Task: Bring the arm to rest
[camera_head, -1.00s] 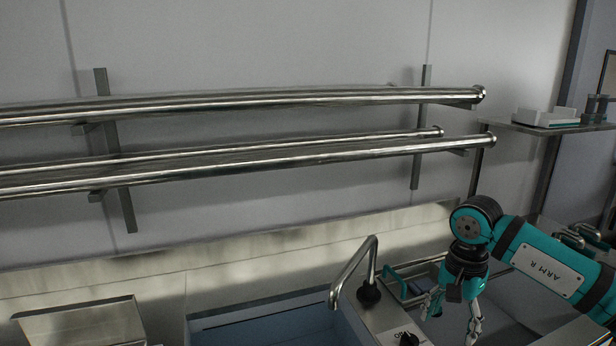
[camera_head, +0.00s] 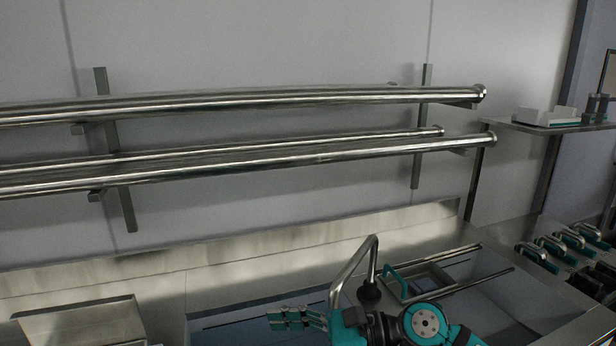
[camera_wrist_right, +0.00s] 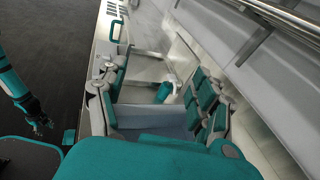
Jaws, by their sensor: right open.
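My right gripper (camera_head: 290,318) is low in the head view, in front of the faucet, its fingers pointing left over the sink basin. In the right wrist view its two fingers (camera_wrist_right: 160,98) are spread apart, with nothing held between them. My left gripper is not in the head view. A teal arm at the left edge of the right wrist view ends in a dark gripper (camera_wrist_right: 40,122), which is my left one; it is too small to tell if it is open or shut.
A bent metal faucet (camera_head: 352,268) stands close beside the right gripper, by the blue sink basin (camera_head: 225,335). Steel rails (camera_head: 250,100) run along the wall above. Several teal-handled items (camera_head: 555,246) sit at right.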

